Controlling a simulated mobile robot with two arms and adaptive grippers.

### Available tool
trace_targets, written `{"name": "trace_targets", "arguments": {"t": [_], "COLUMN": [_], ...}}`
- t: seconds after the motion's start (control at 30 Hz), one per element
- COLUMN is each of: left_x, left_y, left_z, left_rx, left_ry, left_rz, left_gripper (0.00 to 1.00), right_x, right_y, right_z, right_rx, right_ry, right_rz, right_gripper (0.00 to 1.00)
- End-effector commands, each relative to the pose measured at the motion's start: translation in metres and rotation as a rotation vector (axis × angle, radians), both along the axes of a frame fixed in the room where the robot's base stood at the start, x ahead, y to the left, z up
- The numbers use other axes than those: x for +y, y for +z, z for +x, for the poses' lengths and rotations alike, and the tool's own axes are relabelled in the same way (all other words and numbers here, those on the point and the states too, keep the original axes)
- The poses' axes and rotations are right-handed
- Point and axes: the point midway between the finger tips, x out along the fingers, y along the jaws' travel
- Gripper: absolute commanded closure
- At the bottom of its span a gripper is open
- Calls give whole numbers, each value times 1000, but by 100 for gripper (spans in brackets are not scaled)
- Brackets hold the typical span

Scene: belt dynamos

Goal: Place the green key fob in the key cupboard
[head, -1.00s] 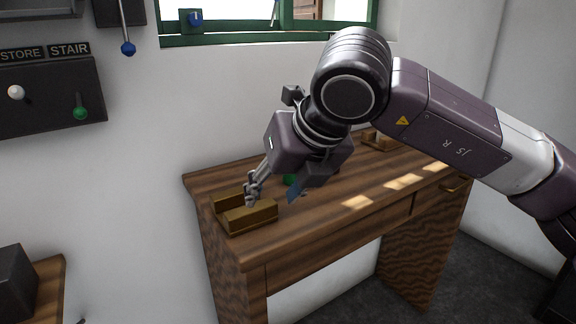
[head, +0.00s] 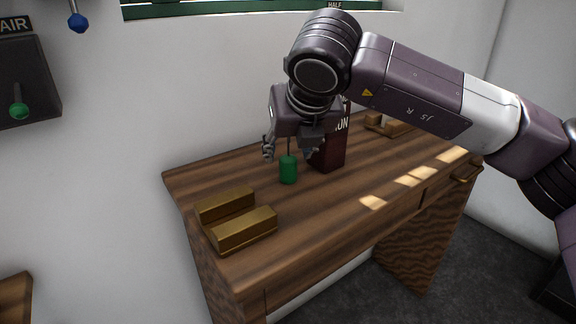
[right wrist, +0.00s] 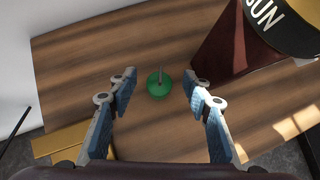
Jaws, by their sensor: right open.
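The green key fob (head: 288,170), a small green cylinder with a thin rod rising from it, stands upright on the wooden desk (head: 330,215). It also shows in the right wrist view (right wrist: 159,88), between and beyond the fingers. My right gripper (head: 289,150) is open just above and around the rod, with nothing held. Its blue-padded fingers (right wrist: 158,80) lie on either side of the fob in the right wrist view, apart from it. I cannot make out a key cupboard in these frames. My left gripper is not in view.
A dark red lettered object (head: 330,155) stands close to the right of the fob. A brass two-bar holder (head: 243,229) is at the desk's front left. A wooden holder (head: 388,125) sits at the back. A dark wall panel (head: 28,70) holds a green-knobbed lever.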

Motion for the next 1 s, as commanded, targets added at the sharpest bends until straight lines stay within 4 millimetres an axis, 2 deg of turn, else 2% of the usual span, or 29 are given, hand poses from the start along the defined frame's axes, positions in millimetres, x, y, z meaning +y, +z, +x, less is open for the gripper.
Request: {"name": "trace_targets", "arguments": {"t": [0.1, 0.37, 0.77, 1.0], "left_x": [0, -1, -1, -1], "left_y": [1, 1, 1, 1], "left_z": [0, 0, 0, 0], "left_rx": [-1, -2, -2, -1], "left_ry": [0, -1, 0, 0], "left_rz": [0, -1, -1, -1], "left_gripper": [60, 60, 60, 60], "right_x": [2, 3, 3, 3], "right_y": [-10, -12, -12, -11], "right_z": [7, 8, 8, 8], "right_rx": [1, 0, 0, -1], "right_ry": [1, 2, 2, 2], "right_rz": [0, 0, 1, 1], "right_gripper": [55, 55, 98, 100]}}
